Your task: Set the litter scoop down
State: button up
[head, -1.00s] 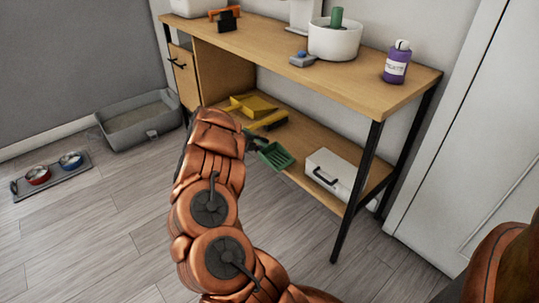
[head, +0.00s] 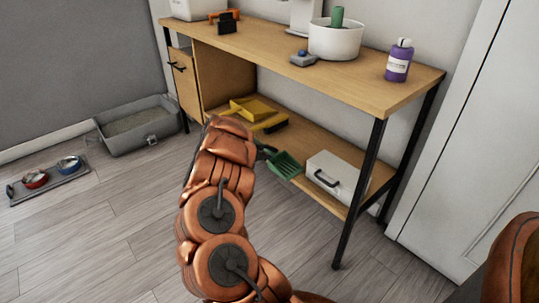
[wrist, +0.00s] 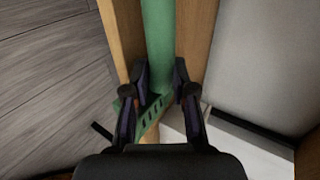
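The green litter scoop (head: 284,165) shows in the head view at the front edge of the lower shelf (head: 325,205), its slotted head toward the white box. In the wrist view, its green handle (wrist: 160,35) runs up out of the picture between my fingers, and part of the slotted head (wrist: 150,117) shows below. My gripper (wrist: 160,70) is shut on the handle, one dark finger against each side. In the head view my arm hides most of the gripper. I cannot tell whether the scoop touches the shelf.
A yellow dustpan (head: 256,106) and a yellow brush (head: 270,123) lie on the shelf behind the scoop. A white box (head: 338,177) with a dark handle stands to its right. The table top (head: 290,72) overhangs the shelf, and a black leg (head: 358,195) stands at the right.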

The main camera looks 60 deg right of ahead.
jog(key=o, duration=0.5)
jog(key=shift+c, duration=0.2)
jog(key=shift+r, duration=0.1)
jog(key=p+v, duration=0.3)
jog(key=v, duration=0.9)
jog(key=shift+p, duration=0.4)
